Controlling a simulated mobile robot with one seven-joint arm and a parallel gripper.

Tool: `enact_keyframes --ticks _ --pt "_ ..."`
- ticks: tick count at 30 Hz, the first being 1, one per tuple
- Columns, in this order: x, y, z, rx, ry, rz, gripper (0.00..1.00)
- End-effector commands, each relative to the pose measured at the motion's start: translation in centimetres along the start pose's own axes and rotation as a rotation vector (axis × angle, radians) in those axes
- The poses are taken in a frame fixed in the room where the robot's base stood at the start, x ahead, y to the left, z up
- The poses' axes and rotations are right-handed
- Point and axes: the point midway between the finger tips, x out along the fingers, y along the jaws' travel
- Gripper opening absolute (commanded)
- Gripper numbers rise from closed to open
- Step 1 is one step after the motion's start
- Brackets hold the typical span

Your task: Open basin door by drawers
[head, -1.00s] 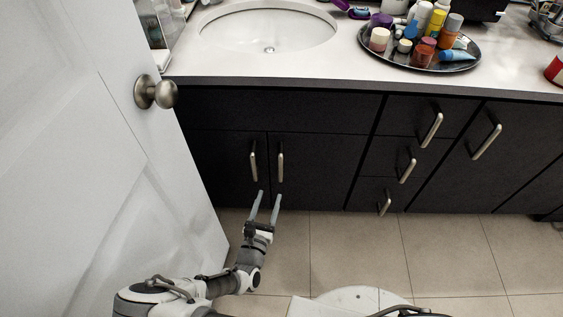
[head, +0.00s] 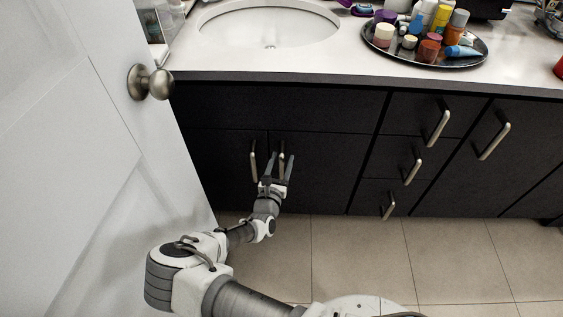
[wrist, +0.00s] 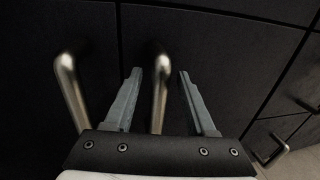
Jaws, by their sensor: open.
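The basin cabinet has two dark doors under the sink. The door by the drawers (head: 320,165) is the right one and looks shut. Its vertical metal handle (wrist: 160,85) stands between the two fingers of my gripper (wrist: 158,88) in the wrist view. The fingers are open, one on each side of the handle, with gaps showing. In the head view my gripper (head: 278,162) is in front of this handle and partly hides it. The left door's handle (wrist: 70,85) is outside the left finger; it also shows in the head view (head: 253,160).
A white door (head: 85,170) with a round knob (head: 151,82) stands open at the left, close to my arm. The drawers with handles (head: 413,171) are to the right. A tray (head: 475,58) of bottles sits on the counter. Tiled floor (head: 455,260) is clear at the right.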

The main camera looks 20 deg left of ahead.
Motion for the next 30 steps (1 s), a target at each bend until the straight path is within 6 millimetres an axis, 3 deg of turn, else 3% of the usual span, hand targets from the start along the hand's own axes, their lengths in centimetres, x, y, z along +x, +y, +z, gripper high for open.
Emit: enact_keyframes --ticks 5,14,30 --pt "-0.01 -0.01 0.01 0.0 0.0 0.0 0.52" --pt "-0.04 -0.01 0.0 0.0 0.0 0.0 0.0" --pt "-0.05 0.0 -0.01 0.0 0.0 0.0 0.0"
